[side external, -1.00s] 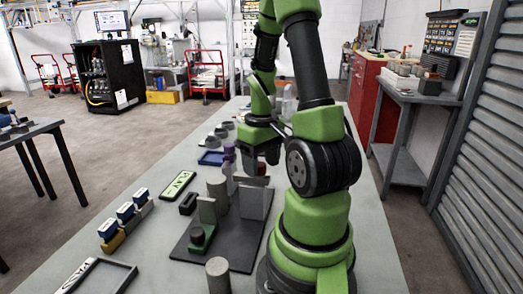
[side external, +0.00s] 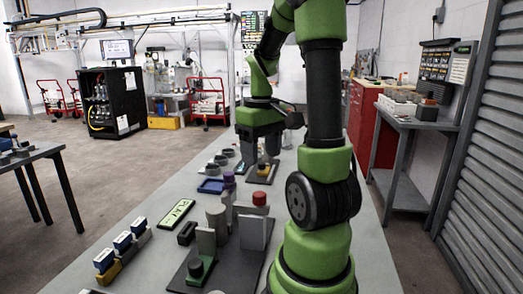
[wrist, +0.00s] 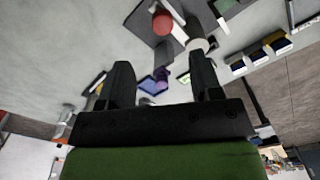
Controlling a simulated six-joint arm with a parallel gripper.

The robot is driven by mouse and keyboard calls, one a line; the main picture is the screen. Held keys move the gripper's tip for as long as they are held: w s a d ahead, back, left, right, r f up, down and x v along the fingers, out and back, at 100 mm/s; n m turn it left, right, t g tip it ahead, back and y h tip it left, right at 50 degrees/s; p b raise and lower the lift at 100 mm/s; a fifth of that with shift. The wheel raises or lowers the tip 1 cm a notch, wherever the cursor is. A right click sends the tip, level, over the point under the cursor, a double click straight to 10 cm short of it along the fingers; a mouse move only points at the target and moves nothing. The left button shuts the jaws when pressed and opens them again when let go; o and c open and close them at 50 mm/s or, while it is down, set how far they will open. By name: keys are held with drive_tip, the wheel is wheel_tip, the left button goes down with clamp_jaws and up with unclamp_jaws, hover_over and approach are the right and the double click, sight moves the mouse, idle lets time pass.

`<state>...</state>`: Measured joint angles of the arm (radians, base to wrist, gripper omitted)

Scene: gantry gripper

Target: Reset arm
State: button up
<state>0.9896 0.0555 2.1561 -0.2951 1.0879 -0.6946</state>
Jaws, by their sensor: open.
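My green arm reaches over the bench, and my gripper (side external: 261,163) hangs over its far part, pointing down. The two dark fingers stand well apart with nothing seen between them. They also show spread in the wrist view (wrist: 162,70). A red cylinder (side external: 259,198) sits on top of an upright grey block on the dark base plate (side external: 238,262), nearer the side camera than my gripper and apart from it. The red cylinder also shows at the top of the wrist view (wrist: 162,22).
Grey posts and a green bracket (side external: 200,268) stand on the plate. A purple-topped piece (side external: 229,179) and blue tray (side external: 211,186) are close to my gripper. A PLAY sign (side external: 177,214) and blue-topped blocks (side external: 122,241) lie left.

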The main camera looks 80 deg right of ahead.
idle(0.8)
drive_tip(key=w+a+r+n+t+y, duration=0.1)
drive_tip(key=a+r+t, duration=0.2)
drive_tip(key=a, duration=0.7)
drive_tip(key=w+a+r+n+t+y, duration=0.1)
drive_tip(key=a+r+t, duration=0.3)
drive_tip(key=a, duration=0.6)
drive_tip(key=shift+w+a+r+n, duration=0.15)
drive_tip(key=shift+w+a+n, duration=0.1)
drive_tip(key=shift+a+n, duration=0.15)
